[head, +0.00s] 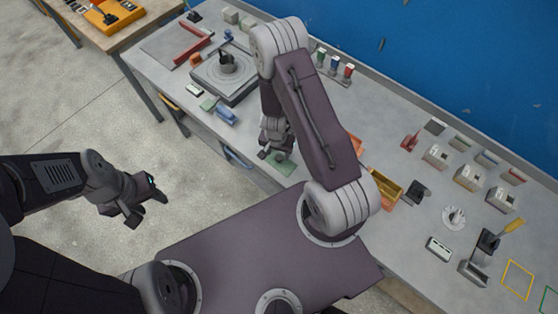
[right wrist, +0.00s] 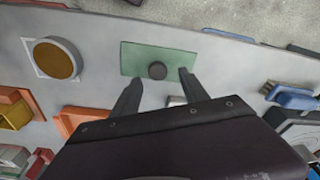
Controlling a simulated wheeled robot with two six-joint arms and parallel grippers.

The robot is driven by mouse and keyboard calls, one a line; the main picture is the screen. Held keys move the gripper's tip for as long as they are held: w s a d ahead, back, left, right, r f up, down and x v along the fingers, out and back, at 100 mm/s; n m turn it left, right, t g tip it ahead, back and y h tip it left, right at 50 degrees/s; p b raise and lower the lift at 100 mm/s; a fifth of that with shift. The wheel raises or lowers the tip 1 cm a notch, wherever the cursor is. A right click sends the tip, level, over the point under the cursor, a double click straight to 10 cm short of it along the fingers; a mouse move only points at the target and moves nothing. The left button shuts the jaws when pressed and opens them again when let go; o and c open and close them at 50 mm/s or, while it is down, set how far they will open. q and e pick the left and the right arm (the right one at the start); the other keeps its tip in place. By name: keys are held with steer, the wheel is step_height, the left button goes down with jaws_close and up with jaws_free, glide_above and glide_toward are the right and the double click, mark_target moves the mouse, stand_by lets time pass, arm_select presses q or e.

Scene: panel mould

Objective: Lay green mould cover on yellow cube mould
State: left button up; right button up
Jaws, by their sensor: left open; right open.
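The green mould cover (head: 285,164) lies flat near the front edge of the bench. In the right wrist view it is a green rectangle (right wrist: 183,64) with a dark round knob (right wrist: 157,71) on it. My right gripper (head: 271,153) is open above the cover. In the right wrist view its fingertips (right wrist: 160,78) are on either side of the knob, with nothing gripped. A yellow open box (head: 388,191), which looks like the yellow cube mould, is right of my right arm; part of it shows in the right wrist view (right wrist: 14,116). My left gripper (head: 148,207) is open and empty, away from the bench.
A brown disc (right wrist: 55,60) on a white square lies beside the cover. Orange parts (right wrist: 80,117) lie behind it. A blue piece (head: 227,116) and a turntable-like device (head: 224,72) stand left of my right arm. The floor (head: 100,110) before the bench is clear.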

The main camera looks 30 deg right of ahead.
mark_target(279, 157)
steer(key=f, duration=0.3)
steer(key=shift+s+f, duration=0.1)
steer(key=shift+s, duration=0.15)
steer(key=shift+f, duration=0.4)
steer(key=shift+w+d+f, duration=0.1)
steer(key=shift+w+f, duration=0.05)
steer(key=shift+w, duration=0.1)
steer(key=shift+s, duration=0.1)
jaws_close()
arm_select(q)
steer(key=shift+s+a+f, duration=0.1)
steer(key=shift+s+f, duration=0.1)
steer(key=shift+f, duration=0.3)
